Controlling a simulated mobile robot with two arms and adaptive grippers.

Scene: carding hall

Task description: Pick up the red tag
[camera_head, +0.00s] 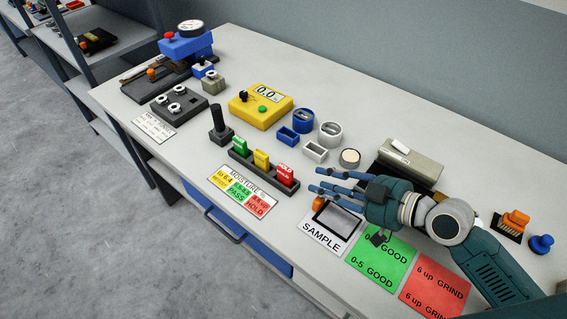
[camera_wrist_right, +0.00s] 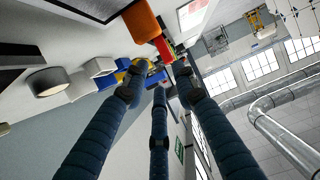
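The red tag (camera_head: 285,174) stands upright in the right end of a dark rack (camera_head: 262,173), beside a yellow tag (camera_head: 261,159) and a green tag (camera_head: 239,146). My right gripper (camera_head: 318,183) is just to the right of the red tag, its blue fingers pointing left toward it, apart from it. The fingers are spread and hold nothing. In the right wrist view the gripper's fingertips (camera_wrist_right: 158,88) point toward the rack area, and a small red patch (camera_wrist_right: 165,50) beyond them looks like the red tag. My left gripper is not in view.
A SAMPLE card (camera_head: 321,245) with a dark-framed tray and an orange knob (camera_head: 318,203) lies below the gripper. A moisture card (camera_head: 243,193) lies in front of the rack. A yellow meter (camera_head: 261,105), blue and white cups and a grey box (camera_head: 410,160) stand behind.

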